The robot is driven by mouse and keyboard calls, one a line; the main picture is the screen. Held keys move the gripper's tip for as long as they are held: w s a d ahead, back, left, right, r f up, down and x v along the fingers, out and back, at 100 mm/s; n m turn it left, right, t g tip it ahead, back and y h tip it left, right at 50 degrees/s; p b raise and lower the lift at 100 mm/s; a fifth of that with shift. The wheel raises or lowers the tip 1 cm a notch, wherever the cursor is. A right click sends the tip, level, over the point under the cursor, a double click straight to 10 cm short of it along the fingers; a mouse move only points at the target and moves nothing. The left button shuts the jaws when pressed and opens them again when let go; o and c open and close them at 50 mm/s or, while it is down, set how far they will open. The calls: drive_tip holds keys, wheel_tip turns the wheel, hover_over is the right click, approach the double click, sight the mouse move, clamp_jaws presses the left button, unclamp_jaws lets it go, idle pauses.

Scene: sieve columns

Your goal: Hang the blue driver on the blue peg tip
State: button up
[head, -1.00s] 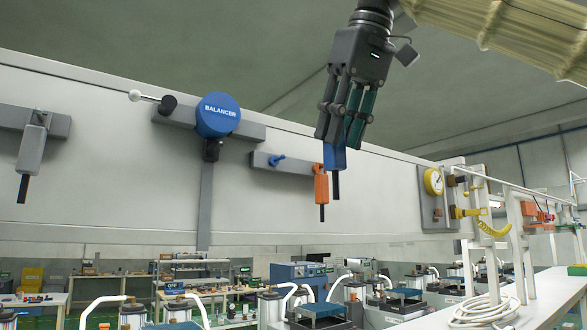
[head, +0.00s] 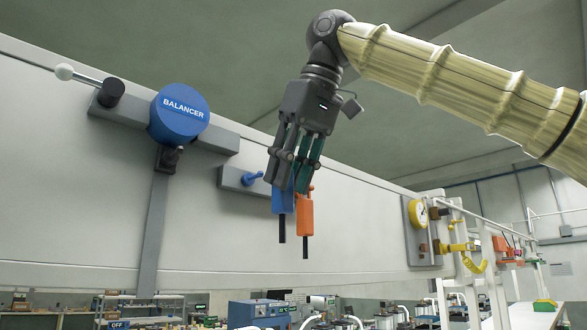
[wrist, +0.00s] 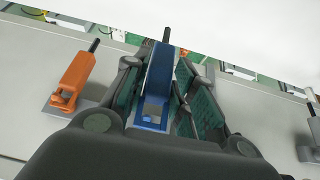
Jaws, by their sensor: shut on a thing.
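The blue driver (head: 283,201) hangs down from my gripper (head: 293,172), its black bit pointing down. In the wrist view the blue driver (wrist: 156,88) sits between the green-padded fingers of my gripper (wrist: 155,100), which is shut on it. The blue peg (head: 253,178) sticks out of a grey wall bracket (head: 230,180), to the left of the driver and apart from it. The bracket's right part is hidden behind my gripper and the drivers.
An orange driver (head: 304,215) hangs close to the right of the blue driver; it also shows in the wrist view (wrist: 72,80). A blue balancer (head: 179,114) with a lever is at upper left. A yellow gauge (head: 418,214) is on the right.

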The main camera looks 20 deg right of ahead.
drive_tip(key=shift+w+a+f+p, duration=0.25)
drive_tip(key=shift+w+a+p, duration=0.2)
drive_tip(key=shift+w, duration=0.85)
drive_tip(key=shift+w+a+f+p, duration=0.25)
drive_tip(key=shift+w+a, duration=0.25)
drive_tip(key=shift+w, duration=0.8)
drive_tip(key=shift+w+a+f+p, duration=0.2)
drive_tip(key=shift+w+a+p, duration=0.25)
drive_tip(key=shift+w, duration=0.85)
drive_tip(key=o, duration=1.1)
drive_tip(key=shift+o, duration=0.2)
drive_tip(key=v, duration=1.2)
